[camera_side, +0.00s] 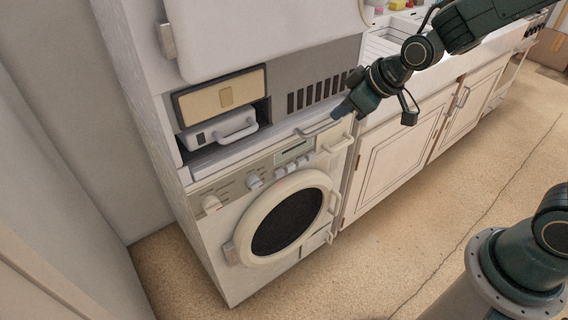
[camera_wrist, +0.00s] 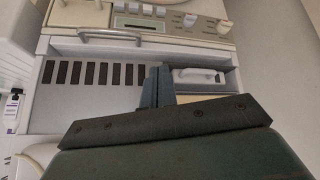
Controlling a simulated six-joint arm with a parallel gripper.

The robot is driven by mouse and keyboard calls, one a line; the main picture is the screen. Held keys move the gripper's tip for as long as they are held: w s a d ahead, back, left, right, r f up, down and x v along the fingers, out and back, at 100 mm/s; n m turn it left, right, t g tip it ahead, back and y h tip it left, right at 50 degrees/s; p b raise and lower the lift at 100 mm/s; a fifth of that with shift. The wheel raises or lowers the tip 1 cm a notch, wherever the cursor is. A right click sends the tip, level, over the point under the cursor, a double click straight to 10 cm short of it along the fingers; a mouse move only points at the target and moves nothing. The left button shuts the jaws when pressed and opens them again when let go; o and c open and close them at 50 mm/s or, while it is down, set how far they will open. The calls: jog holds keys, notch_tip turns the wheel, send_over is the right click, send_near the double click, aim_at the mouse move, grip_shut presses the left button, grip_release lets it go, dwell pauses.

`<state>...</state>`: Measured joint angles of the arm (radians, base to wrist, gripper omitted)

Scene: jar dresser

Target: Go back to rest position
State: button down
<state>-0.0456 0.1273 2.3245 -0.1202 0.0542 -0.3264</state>
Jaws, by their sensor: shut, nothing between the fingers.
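My gripper (camera_side: 341,109) is in front of the slatted grille above the washing machine, close to a bar handle (camera_side: 318,127). Its fingers are together and hold nothing. In the wrist view my gripper (camera_wrist: 158,84) shows as two grey-blue fingers side by side, in front of the panel between the grille (camera_wrist: 95,74) and an open compartment. The bar handle (camera_wrist: 108,33) lies beyond the fingertips. Whether the fingers touch the panel I cannot tell.
A washing machine (camera_side: 225,215) with a round door stands below. A white item with a handle (camera_side: 222,131) sits in a compartment under a beige panel (camera_side: 222,95). Cabinets (camera_side: 398,155) and a counter with a sink stand to the right. The floor (camera_side: 415,235) in front is clear.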

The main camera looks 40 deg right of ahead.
jog(key=s+d+r+m, duration=0.1)
jog(key=s+r, duration=0.2)
jog(key=s, duration=0.4)
jog(key=s+d+r+m+g+h, duration=0.1)
jog(key=s+r, duration=0.3)
jog(key=s, duration=0.4)
jog(key=s+d+r+m, duration=0.2)
jog(key=s+d+r, duration=0.1)
jog(key=s, duration=0.5)
jog(key=shift+s+r+m+g+h, duration=0.25)
jog(key=shift+r+m+g+h, duration=0.05)
jog(key=shift+r+m+h, duration=0.1)
jog(key=shift+w, duration=0.1)
